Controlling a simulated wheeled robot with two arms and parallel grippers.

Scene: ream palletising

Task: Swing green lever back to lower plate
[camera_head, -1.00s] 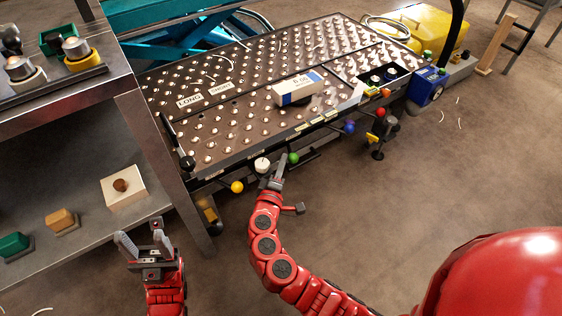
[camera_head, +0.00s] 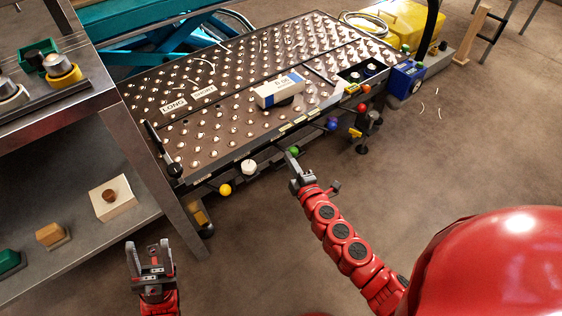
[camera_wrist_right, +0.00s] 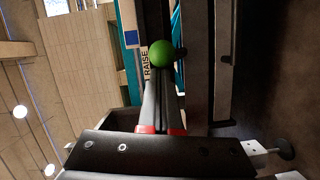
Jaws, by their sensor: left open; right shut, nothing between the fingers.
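The green lever knob (camera_head: 293,151) is at the front edge of the dark plate (camera_head: 210,145) with the ball tops, between the white knob and the blue knob. It also shows in the right wrist view (camera_wrist_right: 161,53), just beyond the fingertips, beside a "RAISE" label. My right gripper (camera_head: 291,160) is shut with nothing between its fingers. Its tips are at or very near the green knob; contact cannot be told. The lever's rod is mostly hidden. My left gripper (camera_head: 147,246) is open and empty, at lower left in front of the shelf.
Yellow (camera_head: 225,190), white (camera_head: 249,167), blue (camera_head: 332,124) and red (camera_head: 362,108) knobs line the same edge. A white and blue ream (camera_head: 279,91) lies on the plate. A metal shelf unit (camera_head: 110,119) stands at left. Floor in front is clear.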

